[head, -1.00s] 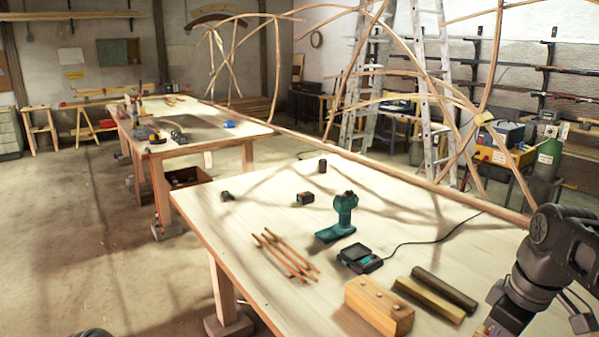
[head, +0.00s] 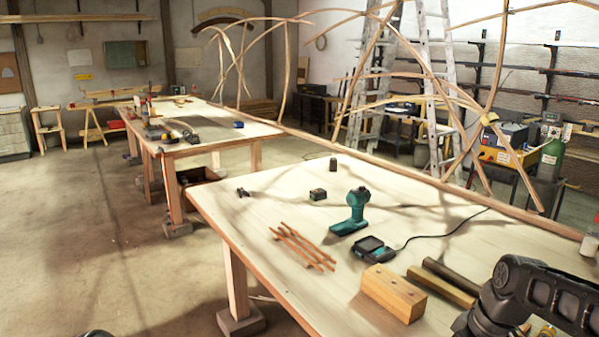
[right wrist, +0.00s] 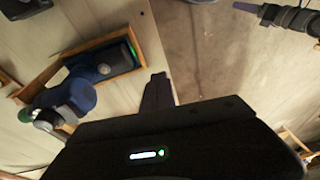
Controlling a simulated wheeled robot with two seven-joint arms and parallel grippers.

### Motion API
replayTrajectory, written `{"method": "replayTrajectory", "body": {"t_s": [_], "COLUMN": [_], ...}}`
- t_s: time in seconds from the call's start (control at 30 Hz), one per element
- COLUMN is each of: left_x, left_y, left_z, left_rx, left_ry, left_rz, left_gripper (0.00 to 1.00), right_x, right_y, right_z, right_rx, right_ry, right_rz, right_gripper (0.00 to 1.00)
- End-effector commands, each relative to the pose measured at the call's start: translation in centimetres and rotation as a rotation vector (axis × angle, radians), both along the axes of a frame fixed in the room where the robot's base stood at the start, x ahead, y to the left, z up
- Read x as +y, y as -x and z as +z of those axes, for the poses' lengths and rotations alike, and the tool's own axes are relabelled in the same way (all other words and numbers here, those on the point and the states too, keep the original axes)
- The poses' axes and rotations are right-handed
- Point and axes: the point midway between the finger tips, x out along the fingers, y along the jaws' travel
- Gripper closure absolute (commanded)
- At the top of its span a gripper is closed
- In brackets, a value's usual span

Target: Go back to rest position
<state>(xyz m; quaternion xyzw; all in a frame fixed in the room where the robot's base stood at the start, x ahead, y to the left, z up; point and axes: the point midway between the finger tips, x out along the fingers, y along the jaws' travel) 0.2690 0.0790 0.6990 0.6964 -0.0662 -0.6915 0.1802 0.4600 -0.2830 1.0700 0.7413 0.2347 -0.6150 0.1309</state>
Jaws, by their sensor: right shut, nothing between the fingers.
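My right arm (head: 535,300) enters the head view at the lower right corner, beside the near workbench (head: 270,215). Its gripper is outside that view. In the right wrist view my right gripper (right wrist: 158,82) shows as dark fingers together, with nothing held. A blue object with a silver end (right wrist: 72,95) lies left of the fingers, by a wood-edged dark piece; I cannot tell what it is. My left gripper is not in view.
The bench holds a wooden block (head: 393,292), a dark bar (head: 450,276), a teal tool (head: 353,211), a black charger (head: 373,249) and thin sticks (head: 300,247). A bent-lath frame (head: 425,75) stands along the far edge. Open floor (head: 90,230) lies left.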

Motion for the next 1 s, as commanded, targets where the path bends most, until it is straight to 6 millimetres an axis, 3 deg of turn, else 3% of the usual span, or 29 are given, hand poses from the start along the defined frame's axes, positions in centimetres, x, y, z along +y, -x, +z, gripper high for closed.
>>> {"method": "replayTrajectory", "body": {"t_s": [0.17, 0.27, 0.33, 0.47, 0.6, 0.7, 0.8, 1.0], "left_x": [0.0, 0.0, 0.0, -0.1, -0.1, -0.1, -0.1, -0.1], "left_y": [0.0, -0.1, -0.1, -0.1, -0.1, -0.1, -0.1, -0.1], "left_z": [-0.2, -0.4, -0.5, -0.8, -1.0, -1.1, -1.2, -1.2], "left_rx": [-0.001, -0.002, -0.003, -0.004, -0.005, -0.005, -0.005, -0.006], "left_ry": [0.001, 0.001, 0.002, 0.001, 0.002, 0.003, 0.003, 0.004], "left_rz": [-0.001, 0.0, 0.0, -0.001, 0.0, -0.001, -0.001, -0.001], "left_gripper": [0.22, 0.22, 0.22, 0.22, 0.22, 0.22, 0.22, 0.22], "right_x": [3.6, 6.6, 9.5, 14.8, 18.9, 20.2, 20.7, 20.7], "right_y": [-1.1, -0.9, 0.0, 4.0, 10.5, 14.8, 17.8, 19.2], "right_z": [-7.1, -12.5, -17.3, -25.9, -33.0, -36.0, -37.6, -38.3], "right_rx": [0.027, 0.054, 0.086, 0.154, 0.225, 0.258, 0.274, 0.274], "right_ry": [-0.076, -0.13, -0.173, -0.231, -0.247, -0.235, -0.221, -0.211], "right_rz": [-0.058, -0.115, -0.173, -0.31, -0.462, -0.552, -0.611, -0.648], "right_gripper": [1.0, 1.0, 1.0, 1.0, 1.0, 1.0, 1.0, 1.0]}}
